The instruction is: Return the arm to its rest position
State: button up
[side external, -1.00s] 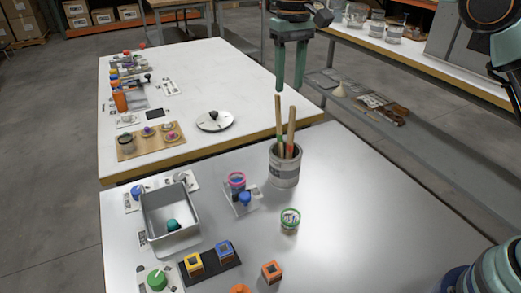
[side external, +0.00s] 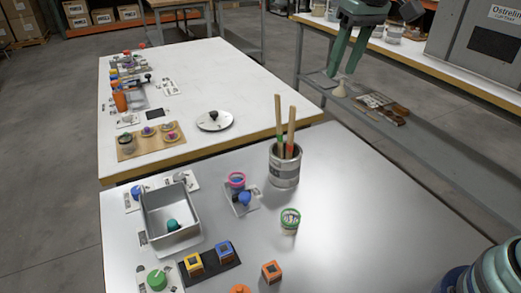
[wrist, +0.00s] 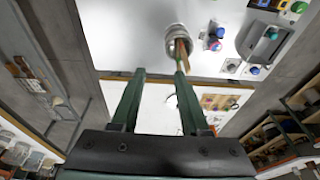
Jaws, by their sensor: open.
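My gripper (side external: 345,57) is at the top right of the side external view, raised above and beyond the near table. Its two green fingers also show in the wrist view (wrist: 160,75), spread apart with nothing between them. Nothing is held. The near grey table (side external: 350,220) lies below and to the left of it. A metal can with wooden sticks (side external: 284,170) stands at the back of that table, apart from the gripper.
A small green-rimmed cup (side external: 290,221), a grey bin (side external: 168,240) with a teal item inside, and blue and yellow cubes stand on the near table. A white table (side external: 200,80) is behind. A side bench with a grey machine (side external: 485,45) is at the right.

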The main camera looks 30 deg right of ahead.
jog(key=s+d+f+t, duration=0.1)
jog(key=s+d+f, duration=0.1)
jog(key=s, duration=0.4)
jog(key=s+d+f+t, duration=0.2)
jog(key=s+d+f, duration=0.1)
jog(key=s, duration=0.4)
jog(key=shift+s+d+f, duration=0.15)
jog(key=shift+d+f, duration=0.2)
jog(key=shift+f, duration=0.25)
